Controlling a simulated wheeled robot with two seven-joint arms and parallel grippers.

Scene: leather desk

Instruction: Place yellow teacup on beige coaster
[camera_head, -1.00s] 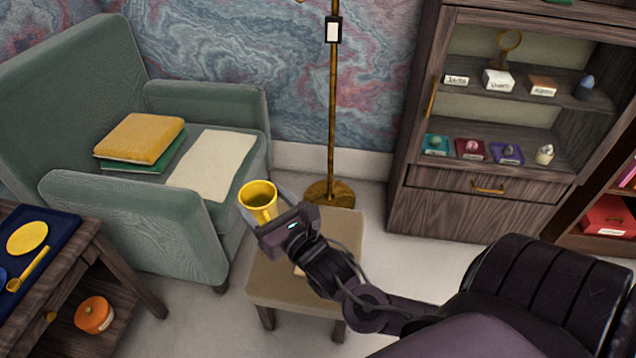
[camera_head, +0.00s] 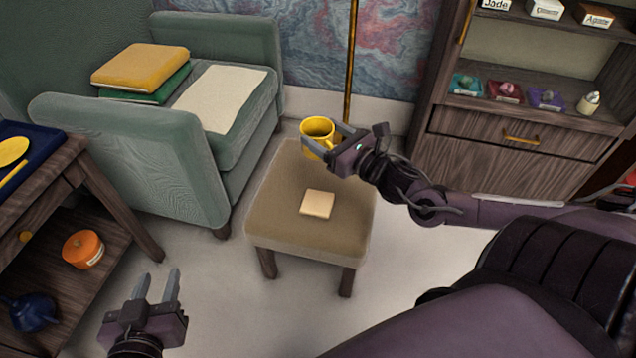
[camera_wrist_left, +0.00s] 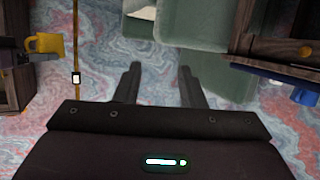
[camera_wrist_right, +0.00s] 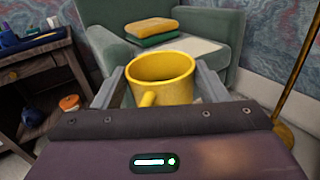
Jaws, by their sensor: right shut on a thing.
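The yellow teacup (camera_head: 317,131) is upright between the fingers of my right gripper (camera_head: 328,147), which is shut on it. In the head view it shows over the far edge of the stool; its exact height is hard to tell. It also fills the middle of the right wrist view (camera_wrist_right: 162,80). The beige coaster (camera_head: 317,204) lies flat on the stool's cushion, nearer than the teacup and clear of it. My left gripper (camera_head: 158,287) is open and empty at the lower left, away from the stool. In the left wrist view, the teacup (camera_wrist_left: 46,43) shows at the left edge.
The stool (camera_head: 275,218) has bare cushion around the coaster. A wooden side table (camera_head: 75,165) is at the far left. A display cabinet (camera_head: 480,150) and a brass lamp pole (camera_head: 351,60) stand behind.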

